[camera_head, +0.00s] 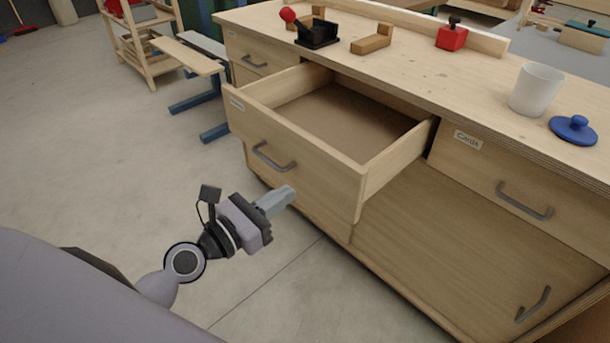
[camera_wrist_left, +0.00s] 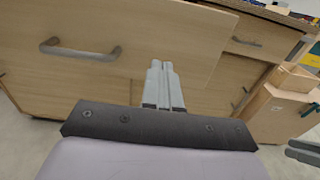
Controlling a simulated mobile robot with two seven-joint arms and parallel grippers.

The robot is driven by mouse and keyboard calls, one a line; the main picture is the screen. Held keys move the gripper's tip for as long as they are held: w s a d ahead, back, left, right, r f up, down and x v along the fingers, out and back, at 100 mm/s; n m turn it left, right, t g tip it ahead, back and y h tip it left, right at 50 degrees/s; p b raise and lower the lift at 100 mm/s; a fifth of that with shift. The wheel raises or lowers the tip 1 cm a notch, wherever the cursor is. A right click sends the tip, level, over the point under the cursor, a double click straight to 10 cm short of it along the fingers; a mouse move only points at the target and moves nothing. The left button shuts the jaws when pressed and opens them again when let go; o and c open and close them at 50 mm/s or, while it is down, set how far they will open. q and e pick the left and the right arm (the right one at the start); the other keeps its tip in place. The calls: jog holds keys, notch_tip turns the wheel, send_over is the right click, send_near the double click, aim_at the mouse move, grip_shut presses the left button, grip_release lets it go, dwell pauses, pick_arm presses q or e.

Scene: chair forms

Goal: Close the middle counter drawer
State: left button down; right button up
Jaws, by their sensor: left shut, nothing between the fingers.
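The middle counter drawer (camera_head: 305,155) stands pulled out from the wooden counter in the head view, and it looks empty inside. Its front has a grey bar handle (camera_head: 272,160). My left gripper (camera_head: 284,196) is shut and empty, just in front of the lower part of the drawer front, below and right of the handle. In the left wrist view, the shut fingers (camera_wrist_left: 162,72) point toward the wooden front, with a bar handle (camera_wrist_left: 80,50) to their left. I cannot tell whether the fingertips touch the wood.
On the counter top (camera_head: 420,75) are a white cup (camera_head: 537,90), a blue lid (camera_head: 573,130), a red block (camera_head: 452,35) and wooden pieces. The drawer labelled Cards (camera_head: 510,190) is shut. A wooden rack (camera_head: 140,45) stands at the upper left.

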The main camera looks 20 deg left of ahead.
aim_at(317, 174)
pick_arm(q)
jog(key=shift+x, duration=3.1)
pick_arm(e)
jog(key=shift+s, duration=0.2)
pick_arm(q)
jog(key=shift+w, duration=0.1)
pick_arm(e)
jog(key=shift+r, duration=0.1)
